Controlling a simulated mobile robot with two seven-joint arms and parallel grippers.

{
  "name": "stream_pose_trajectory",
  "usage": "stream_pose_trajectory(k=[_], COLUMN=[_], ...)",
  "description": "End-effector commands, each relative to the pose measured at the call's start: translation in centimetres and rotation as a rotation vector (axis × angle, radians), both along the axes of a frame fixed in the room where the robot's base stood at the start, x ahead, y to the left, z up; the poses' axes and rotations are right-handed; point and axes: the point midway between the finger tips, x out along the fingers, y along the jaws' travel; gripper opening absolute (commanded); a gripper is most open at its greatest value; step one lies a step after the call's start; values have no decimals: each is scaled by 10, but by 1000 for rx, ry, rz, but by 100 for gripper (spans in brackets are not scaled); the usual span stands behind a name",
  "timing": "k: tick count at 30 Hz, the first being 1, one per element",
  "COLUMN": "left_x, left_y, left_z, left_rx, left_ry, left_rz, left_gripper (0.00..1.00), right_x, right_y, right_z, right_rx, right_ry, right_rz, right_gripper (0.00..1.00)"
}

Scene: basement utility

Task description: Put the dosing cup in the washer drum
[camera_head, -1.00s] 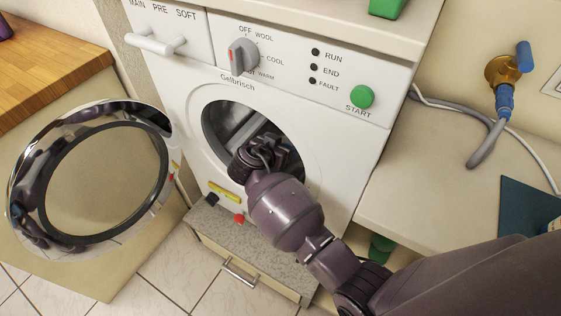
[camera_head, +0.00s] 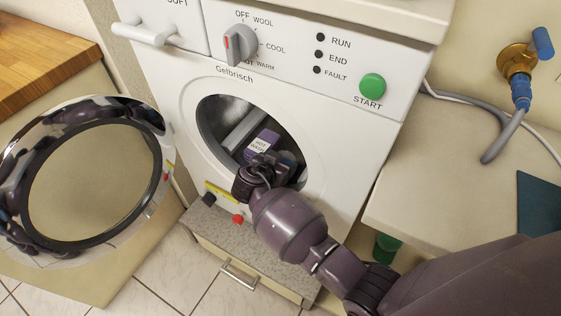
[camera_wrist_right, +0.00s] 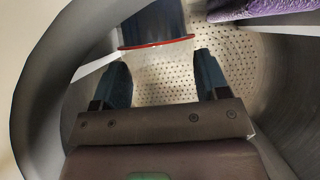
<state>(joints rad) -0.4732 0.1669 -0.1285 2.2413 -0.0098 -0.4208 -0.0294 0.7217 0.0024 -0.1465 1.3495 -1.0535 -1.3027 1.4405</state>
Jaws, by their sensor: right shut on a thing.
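The washer (camera_head: 200,120) has its round front opening uncovered, with the grey drum (camera_head: 240,133) visible inside. My right gripper (camera_head: 277,162) is at the lower right part of the opening, its fingers reaching inside. The right wrist view shows its two dark fingers (camera_wrist_right: 162,78) apart, with what looks like the clear dosing cup (camera_wrist_right: 155,62), red-rimmed, held between them. Perforated drum metal shows through and around it. In the head view the cup is hidden by the gripper. My left gripper is not in view.
The round washer door (camera_head: 160,170) stands open to the left. A grey-topped drawer unit (camera_head: 225,235) is below. A pale counter (camera_head: 450,185) is at the right.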

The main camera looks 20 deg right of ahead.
Motion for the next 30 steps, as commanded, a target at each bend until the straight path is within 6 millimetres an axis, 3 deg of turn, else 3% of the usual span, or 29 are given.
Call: stream_pose_trajectory(k=[15,16,20,30], left_x=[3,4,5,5], left_y=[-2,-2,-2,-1], left_z=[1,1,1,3], left_rx=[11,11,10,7], left_ry=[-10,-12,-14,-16], left_rz=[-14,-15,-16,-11], left_gripper=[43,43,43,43], right_x=[0,0,0,0], right_y=[0,0,0,0], right_z=[-11,-11,-11,-4], right_rx=[0,0,0,0], right_ry=[0,2,2,-1], right_rz=[-1,0,0,0], right_gripper=[42,73,92,94])
